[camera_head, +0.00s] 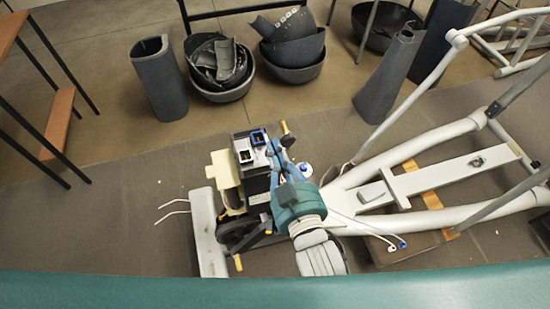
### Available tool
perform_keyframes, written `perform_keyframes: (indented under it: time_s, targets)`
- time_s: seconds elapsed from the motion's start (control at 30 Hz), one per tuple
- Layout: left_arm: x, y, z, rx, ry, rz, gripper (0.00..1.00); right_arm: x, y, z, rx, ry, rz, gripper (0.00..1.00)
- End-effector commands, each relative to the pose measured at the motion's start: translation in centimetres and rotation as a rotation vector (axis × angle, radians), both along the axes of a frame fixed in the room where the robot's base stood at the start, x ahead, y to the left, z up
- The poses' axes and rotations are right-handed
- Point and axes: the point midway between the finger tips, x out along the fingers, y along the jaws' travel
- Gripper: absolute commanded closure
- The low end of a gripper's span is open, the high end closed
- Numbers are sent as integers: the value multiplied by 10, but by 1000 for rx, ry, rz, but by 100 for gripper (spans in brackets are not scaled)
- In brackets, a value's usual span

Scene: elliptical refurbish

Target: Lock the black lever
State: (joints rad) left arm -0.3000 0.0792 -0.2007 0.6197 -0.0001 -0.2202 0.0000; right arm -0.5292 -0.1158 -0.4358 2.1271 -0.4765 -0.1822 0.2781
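The elliptical machine's drive unit (228,236) stands on the mat at the middle, with a black wheel and a cream-coloured block. My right arm reaches in from below over it, and my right gripper (283,163) points away, beside a black box with a light top (251,150). A short dark piece with a tan tip (287,138) sticks up just beyond the gripper; it may be the black lever, but I cannot tell for sure. My arm hides part of the drive unit, and the fingers are too small and overlapped to read. My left gripper is not in view.
The light grey elliptical frame (440,180) lies to the right, with loose cables nearby. Grey covers (160,80) and bowls of dark parts (220,70) stand behind the mat. A wooden shelf (62,118) is at left. A teal edge crosses the bottom. The mat's left is mostly clear.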

Motion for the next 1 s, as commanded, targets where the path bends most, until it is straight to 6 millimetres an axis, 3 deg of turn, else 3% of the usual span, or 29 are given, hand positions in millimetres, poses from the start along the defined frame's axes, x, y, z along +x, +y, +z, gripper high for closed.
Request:
perform_keyframes:
  time_s: [0.13,0.57,0.83,1.0]
  targets:
    - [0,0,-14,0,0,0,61,1,1,-12,1,-1,0,100]
    - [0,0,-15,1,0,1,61,1,2,-13,1,0,0,100]
    - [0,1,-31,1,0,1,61,2,2,-44,1,1,-1,100]
    - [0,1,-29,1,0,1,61,2,2,-43,1,1,-1,100]
